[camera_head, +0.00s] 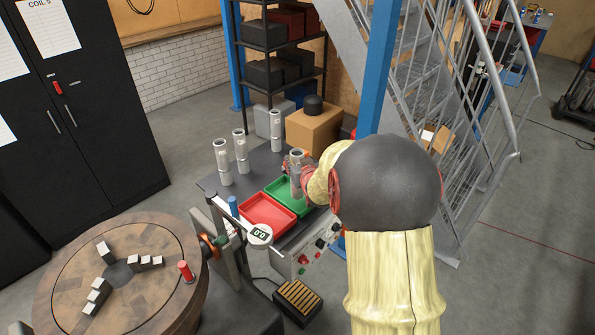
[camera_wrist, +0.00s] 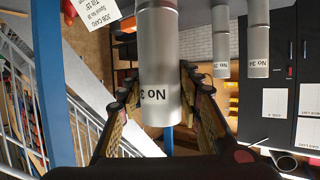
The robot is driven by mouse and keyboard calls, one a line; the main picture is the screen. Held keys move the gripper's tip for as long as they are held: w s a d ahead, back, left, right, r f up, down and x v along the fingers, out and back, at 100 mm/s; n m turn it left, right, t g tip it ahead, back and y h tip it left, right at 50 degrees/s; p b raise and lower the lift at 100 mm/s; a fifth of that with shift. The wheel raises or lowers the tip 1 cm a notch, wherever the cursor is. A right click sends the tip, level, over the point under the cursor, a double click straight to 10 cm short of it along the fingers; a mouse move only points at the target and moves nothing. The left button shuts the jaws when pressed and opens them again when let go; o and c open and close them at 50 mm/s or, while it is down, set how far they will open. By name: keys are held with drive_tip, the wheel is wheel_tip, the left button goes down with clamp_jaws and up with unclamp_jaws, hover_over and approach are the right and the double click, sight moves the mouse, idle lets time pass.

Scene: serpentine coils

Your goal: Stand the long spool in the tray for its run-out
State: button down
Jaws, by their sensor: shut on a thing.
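My gripper (camera_head: 302,168) is shut on a grey metal spool (camera_head: 296,183), held upright over the green tray (camera_head: 272,184). I cannot tell whether its lower end touches the tray floor. In the wrist view the held spool (camera_wrist: 158,50) sits between the fingers of my gripper (camera_wrist: 158,92), its printed number upside down and starting "No 3". Three similar spools stand upright on the bench: a left one (camera_head: 222,163), a middle one (camera_head: 241,152) and a back one (camera_head: 276,131). I cannot tell by sight which is longest.
A red tray (camera_head: 250,225) lies beside the green one on the grey bench (camera_head: 258,160). A dial gauge (camera_head: 260,233) and a blue cylinder (camera_head: 233,206) stand near its left. A cardboard box (camera_head: 313,130) and a blue post (camera_head: 380,70) are behind. A round wooden table (camera_head: 150,235) is front left.

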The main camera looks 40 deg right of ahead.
drive_tip(key=shift+d+f, duration=0.2)
drive_tip(key=shift+f, duration=1.35)
drive_tip(key=shift+b, duration=0.35)
drive_tip(key=shift+f, duration=0.2)
drive_tip(key=c, duration=1.4)
unclamp_jaws()
drive_tip(key=shift+a, duration=0.1)
drive_tip(key=shift+o, duration=0.8)
